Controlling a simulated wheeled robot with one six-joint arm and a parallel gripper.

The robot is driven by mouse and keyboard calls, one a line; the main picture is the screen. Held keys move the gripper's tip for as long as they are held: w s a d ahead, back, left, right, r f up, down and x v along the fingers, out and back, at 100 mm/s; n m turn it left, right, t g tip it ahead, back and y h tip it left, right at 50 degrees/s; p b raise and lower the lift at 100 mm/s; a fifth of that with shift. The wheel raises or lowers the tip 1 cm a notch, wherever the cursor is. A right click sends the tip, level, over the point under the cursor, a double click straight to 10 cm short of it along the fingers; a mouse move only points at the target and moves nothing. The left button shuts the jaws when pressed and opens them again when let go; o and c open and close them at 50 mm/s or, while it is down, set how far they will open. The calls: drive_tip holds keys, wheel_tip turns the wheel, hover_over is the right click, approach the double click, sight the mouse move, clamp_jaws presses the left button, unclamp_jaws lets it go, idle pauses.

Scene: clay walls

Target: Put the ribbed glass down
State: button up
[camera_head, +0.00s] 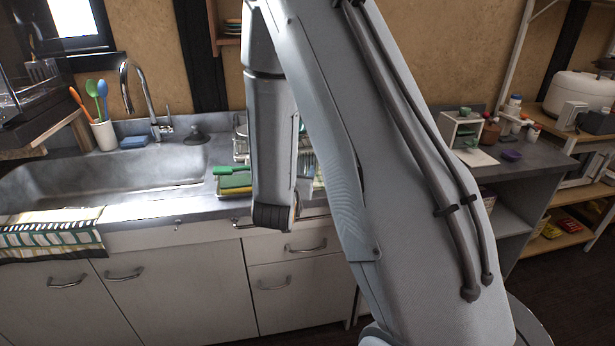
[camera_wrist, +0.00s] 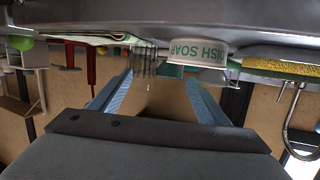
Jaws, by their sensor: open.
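The ribbed glass (camera_wrist: 146,62) is a small clear glass with vertical ribs. It shows in the wrist view, which is upside down, with its base at the grey counter (camera_wrist: 90,20). My gripper (camera_wrist: 160,80) is open, with its two blue fingers spread apart. The glass shows between the fingertips, nearer the left one in the picture, and neither finger closes on it. In the head view my arm hides the glass and the gripper.
A white dish soap container (camera_wrist: 198,50) stands close beside the glass. A yellow and green sponge (camera_wrist: 280,68) lies further right in the wrist view.

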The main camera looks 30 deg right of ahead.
sight(307, 161)
drive_tip(key=d+h, duration=0.1)
drive_tip(key=h, duration=0.1)
drive_tip(key=d+b, duration=0.1)
drive_tip(key=shift+s+d+f+m+t+h, duration=0.2)
drive_tip(key=shift+s+d+m+t+h, duration=0.1)
drive_tip(key=shift+m+t+h, duration=0.1)
drive_tip(key=shift+w+d+r, duration=0.15)
drive_tip(key=shift+w+d, duration=0.05)
drive_tip(key=x, duration=0.2)
drive_tip(key=p+x, duration=0.1)
drive_tip(key=x, duration=0.4)
drive_tip(key=shift+d+r, duration=0.25)
drive_tip(key=shift+r, duration=0.05)
drive_tip(key=shift+c, duration=0.4)
drive_tip(key=c, duration=1.3)
drive_tip(key=shift+o, duration=0.2)
drive_tip(key=shift+r, duration=0.1)
